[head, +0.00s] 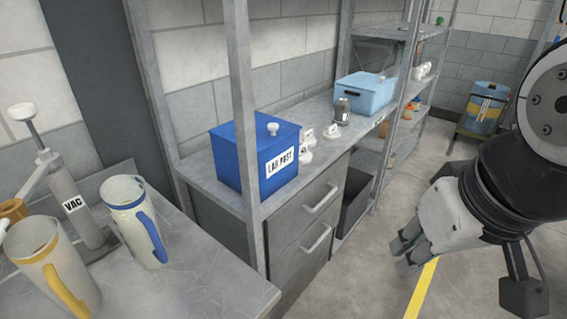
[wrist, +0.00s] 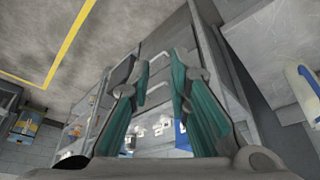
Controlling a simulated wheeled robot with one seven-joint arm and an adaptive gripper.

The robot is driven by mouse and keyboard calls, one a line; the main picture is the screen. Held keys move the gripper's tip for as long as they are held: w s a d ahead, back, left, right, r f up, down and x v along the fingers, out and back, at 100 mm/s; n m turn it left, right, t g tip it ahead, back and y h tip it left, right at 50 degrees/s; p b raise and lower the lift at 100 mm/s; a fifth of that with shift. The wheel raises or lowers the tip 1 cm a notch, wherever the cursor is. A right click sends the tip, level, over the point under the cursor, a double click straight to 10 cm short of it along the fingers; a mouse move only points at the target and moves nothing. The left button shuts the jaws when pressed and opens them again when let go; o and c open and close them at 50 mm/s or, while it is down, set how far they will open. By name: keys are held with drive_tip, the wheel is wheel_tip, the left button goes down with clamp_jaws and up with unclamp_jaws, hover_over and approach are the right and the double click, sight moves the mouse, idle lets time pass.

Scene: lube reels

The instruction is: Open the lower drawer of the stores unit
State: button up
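The stores unit is a grey metal bench unit with two stacked drawers, seen in the head view. The upper drawer (head: 300,214) and the lower drawer (head: 292,272) both look shut. Each has a pale bar handle, and the lower handle (head: 317,239) faces the aisle. My gripper (head: 403,254) is to the right of the drawers, apart from them, with its fingers pointing down and left. In the wrist view my gripper (wrist: 160,72) is open and empty, its two green-padded fingers spread. The drawer fronts show beyond the fingers, partly hidden by them.
A blue labelled box (head: 238,160) and small white items stand on the unit's top. A metal shelf post (head: 247,130) rises in front. A bench with jugs (head: 135,222) is at the left. The floor (head: 375,285) between drawers and gripper is clear.

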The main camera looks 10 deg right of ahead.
drive_tip(key=shift+o, duration=0.5)
drive_tip(key=w+a+f+g+y+b, duration=0.1)
drive_tip(key=w+f+y+b, duration=0.1)
drive_tip(key=w+f+b, duration=0.2)
drive_tip(key=w+a+f+g+y+b, duration=0.2)
drive_tip(key=w+f+b, duration=0.2)
drive_tip(key=w+f, duration=0.5)
drive_tip(key=shift+w+f+g+y, duration=0.2)
drive_tip(key=shift+w+g+y, duration=0.1)
drive_tip(key=shift+w, duration=0.2)
drive_tip(key=w+d+f+m+y+b, duration=0.2)
drive_tip(key=w+f+y+b, duration=0.4)
drive_tip(key=w+f, duration=0.65)
drive_tip(key=m+t+b, duration=0.7)
drive_tip(key=t+b, duration=0.3)
drive_tip(key=b, duration=0.4)
approach(320, 239)
drive_tip(key=x, duration=1)
drive_tip(key=shift+f, duration=0.4)
clamp_jaws()
